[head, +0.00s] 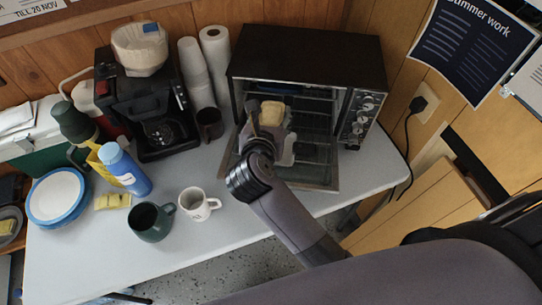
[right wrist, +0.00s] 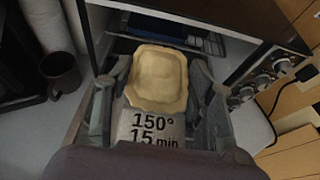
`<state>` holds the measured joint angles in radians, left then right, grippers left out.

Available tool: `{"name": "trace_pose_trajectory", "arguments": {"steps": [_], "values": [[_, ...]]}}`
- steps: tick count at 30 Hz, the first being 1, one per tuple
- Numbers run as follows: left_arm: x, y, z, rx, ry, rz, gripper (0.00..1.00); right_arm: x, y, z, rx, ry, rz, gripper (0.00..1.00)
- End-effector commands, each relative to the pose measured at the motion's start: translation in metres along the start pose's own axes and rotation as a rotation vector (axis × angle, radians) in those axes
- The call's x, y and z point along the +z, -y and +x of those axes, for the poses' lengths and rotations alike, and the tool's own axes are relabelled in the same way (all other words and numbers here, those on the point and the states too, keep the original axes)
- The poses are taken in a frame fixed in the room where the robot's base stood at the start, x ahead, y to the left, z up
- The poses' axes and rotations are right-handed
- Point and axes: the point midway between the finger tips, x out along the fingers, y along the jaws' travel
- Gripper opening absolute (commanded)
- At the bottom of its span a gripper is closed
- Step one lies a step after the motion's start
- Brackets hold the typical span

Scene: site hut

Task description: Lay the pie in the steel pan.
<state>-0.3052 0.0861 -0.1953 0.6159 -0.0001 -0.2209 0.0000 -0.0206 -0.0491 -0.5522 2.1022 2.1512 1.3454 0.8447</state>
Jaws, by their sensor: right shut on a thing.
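The pie (head: 272,112) is a pale golden, square-edged pastry, and it also shows in the right wrist view (right wrist: 157,77). My right gripper (head: 268,122) is shut on the pie, with one finger on each side of it, in front of the open toaster oven (head: 308,55). A grey surface printed "150° 15 min" (right wrist: 150,128) shows just below the pie in the right wrist view. I cannot clearly make out the steel pan; the gripper and pie hide part of the oven's opening and lowered door. My left gripper is not in view.
The oven door (head: 318,176) is folded down over the table. Left of the oven are paper cups (head: 194,70), a dark mug (head: 209,124) and a coffee machine (head: 146,105). A white mug (head: 197,205) and a green mug (head: 149,224) stand nearer the front.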

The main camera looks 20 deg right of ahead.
Motion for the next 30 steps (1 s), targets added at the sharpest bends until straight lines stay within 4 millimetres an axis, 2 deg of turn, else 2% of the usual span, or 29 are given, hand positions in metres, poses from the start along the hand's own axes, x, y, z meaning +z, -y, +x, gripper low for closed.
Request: {"name": "trace_pose_trajectory", "arguments": {"steps": [1,9,12,19,27,30], "values": [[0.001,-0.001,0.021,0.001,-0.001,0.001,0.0,-0.021,0.0,0.009,0.001,0.003,-0.001,0.19],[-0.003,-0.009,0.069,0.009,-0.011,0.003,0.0,-0.074,0.0,0.032,0.001,0.003,0.0,0.19],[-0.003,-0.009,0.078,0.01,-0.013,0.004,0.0,-0.085,0.001,0.036,0.001,0.003,0.0,0.19],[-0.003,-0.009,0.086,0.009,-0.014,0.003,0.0,-0.095,0.0,0.04,0.002,0.001,0.001,0.19],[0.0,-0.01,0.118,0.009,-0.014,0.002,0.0,-0.129,0.001,0.054,0.001,0.003,0.0,0.19],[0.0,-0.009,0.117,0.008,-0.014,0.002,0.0,-0.129,0.001,0.054,0.001,0.002,0.001,0.19]]}}
